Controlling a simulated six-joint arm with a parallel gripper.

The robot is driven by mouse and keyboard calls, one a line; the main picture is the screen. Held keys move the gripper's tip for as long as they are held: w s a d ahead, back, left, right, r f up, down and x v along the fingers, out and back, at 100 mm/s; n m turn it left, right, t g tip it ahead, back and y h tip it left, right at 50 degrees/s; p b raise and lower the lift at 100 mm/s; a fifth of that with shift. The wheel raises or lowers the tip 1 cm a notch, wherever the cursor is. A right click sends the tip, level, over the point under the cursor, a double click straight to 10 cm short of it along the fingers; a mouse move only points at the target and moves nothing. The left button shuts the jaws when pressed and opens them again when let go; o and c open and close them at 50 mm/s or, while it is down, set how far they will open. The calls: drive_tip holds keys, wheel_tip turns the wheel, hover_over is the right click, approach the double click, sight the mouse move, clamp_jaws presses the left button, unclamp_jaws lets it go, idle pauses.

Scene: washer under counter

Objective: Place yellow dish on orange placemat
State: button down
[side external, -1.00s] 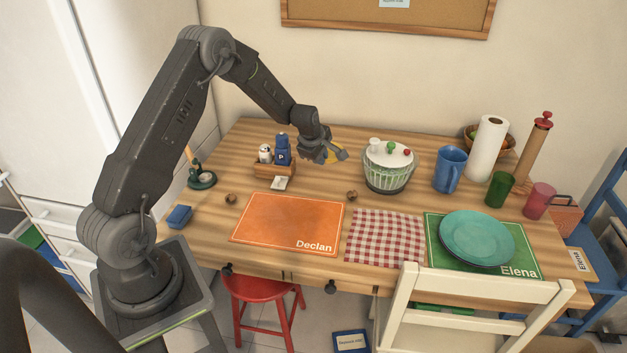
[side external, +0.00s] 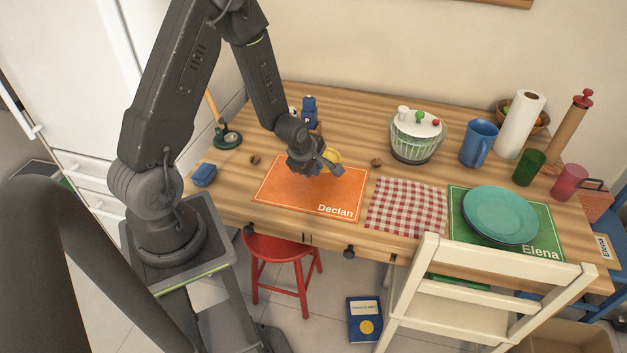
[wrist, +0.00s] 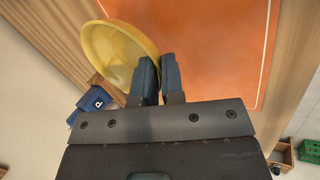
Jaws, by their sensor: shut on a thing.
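My gripper (side external: 312,168) is over the far part of the orange placemat (side external: 285,188), which is marked "Declan". It is shut on the yellow dish (side external: 331,157), mostly hidden behind the gripper in the side view. In the wrist view the dish (wrist: 110,48) is tilted, its rim between the two fingers (wrist: 158,75). The orange placemat (wrist: 215,45) fills much of the wrist view beyond the dish. The dish appears held above the mat; the exact gap is hard to tell.
A red checked cloth (side external: 407,207) lies right of the placemat. A teal plate (side external: 500,214) sits on a green placemat (side external: 548,241). A salad spinner (side external: 417,137) stands behind. Nuts (side external: 376,162) and a blue sponge (side external: 204,175) lie near the orange mat.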

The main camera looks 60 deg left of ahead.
sight(317, 185)
drive_tip(key=shift+f, duration=2.25)
drive_tip(key=c, duration=1.2)
unclamp_jaws()
drive_tip(key=shift+f, duration=0.1)
drive_tip(key=shift+c, duration=0.2)
drive_tip(key=s+d+r+m, duration=0.2)
drive_tip(key=d+r+m, duration=0.1)
drive_tip(key=r, duration=0.6)
drive_tip(key=s+d+r+m, duration=0.2)
drive_tip(key=s+r, duration=0.1)
drive_tip(key=r, duration=0.6)
drive_tip(key=s+d+r+m+h, duration=0.1)
drive_tip(key=s+d+r+m, duration=0.4)
drive_tip(key=m, duration=0.4)
drive_tip(key=s+d+r+m+t+h, duration=0.1)
drive_tip(key=s+d+r+m, duration=0.5)
drive_tip(key=r+m, duration=0.4)
drive_tip(key=shift+s+d+r, duration=0.2)
drive_tip(key=shift+d+r, duration=0.05)
drive_tip(key=shift+d, duration=0.15)
